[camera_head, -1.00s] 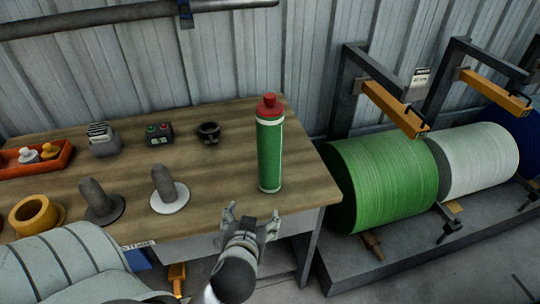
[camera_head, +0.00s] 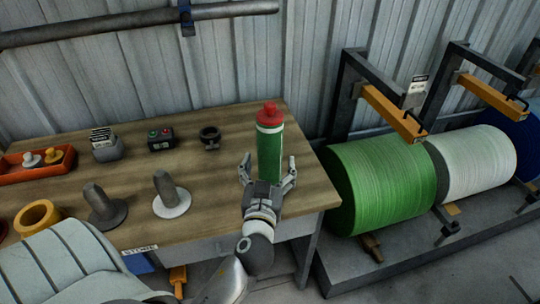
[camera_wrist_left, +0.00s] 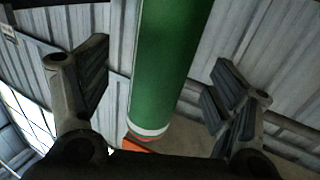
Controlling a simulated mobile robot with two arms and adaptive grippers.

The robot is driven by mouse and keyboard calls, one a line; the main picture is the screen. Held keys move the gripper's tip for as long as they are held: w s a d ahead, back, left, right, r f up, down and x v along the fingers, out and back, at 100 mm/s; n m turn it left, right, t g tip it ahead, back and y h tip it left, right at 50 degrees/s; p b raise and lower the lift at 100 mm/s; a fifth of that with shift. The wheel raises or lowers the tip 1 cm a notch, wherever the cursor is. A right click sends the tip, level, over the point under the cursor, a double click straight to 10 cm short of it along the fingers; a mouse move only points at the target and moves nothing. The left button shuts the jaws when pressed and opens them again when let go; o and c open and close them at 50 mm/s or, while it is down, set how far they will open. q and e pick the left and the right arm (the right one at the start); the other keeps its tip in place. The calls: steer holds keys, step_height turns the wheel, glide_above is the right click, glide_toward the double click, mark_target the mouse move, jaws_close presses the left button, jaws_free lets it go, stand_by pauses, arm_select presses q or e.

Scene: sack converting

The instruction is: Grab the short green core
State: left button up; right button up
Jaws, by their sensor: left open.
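The short green core (camera_head: 270,145) stands upright near the right end of the workbench, with a red cap on top and a white band below the cap. My left gripper (camera_head: 269,163) is open at the bench's front edge, with its fingers reaching to either side of the core's lower part. The gripper hides the core's base in the head view. In the left wrist view the green core (camera_wrist_left: 170,65) shows between the two spread fingers, with a gap on each side. My right gripper is not in view.
The wooden workbench (camera_head: 225,190) also holds two grey pegs on round bases (camera_head: 168,192), a yellow ring (camera_head: 38,216), a button box (camera_head: 160,139), a dark clamp-like part (camera_head: 209,136) and a red tray (camera_head: 66,164). A large green roll (camera_head: 380,182) stands to the right.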

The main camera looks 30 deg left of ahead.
arm_select(q)
steer(key=shift+w+a+r, duration=0.2)
steer(key=shift+w, duration=0.1)
steer(key=p+x, duration=0.2)
steer(key=x, duration=0.1)
steer(key=shift+w+a+r, duration=0.1)
steer(key=shift+w+a, duration=0.05)
steer(key=shift+a, duration=0.05)
steer(key=shift+w+a, duration=0.25)
steer(key=shift+w, duration=0.15)
steer(key=c, duration=1.3)
steer(key=shift+c, duration=0.4)
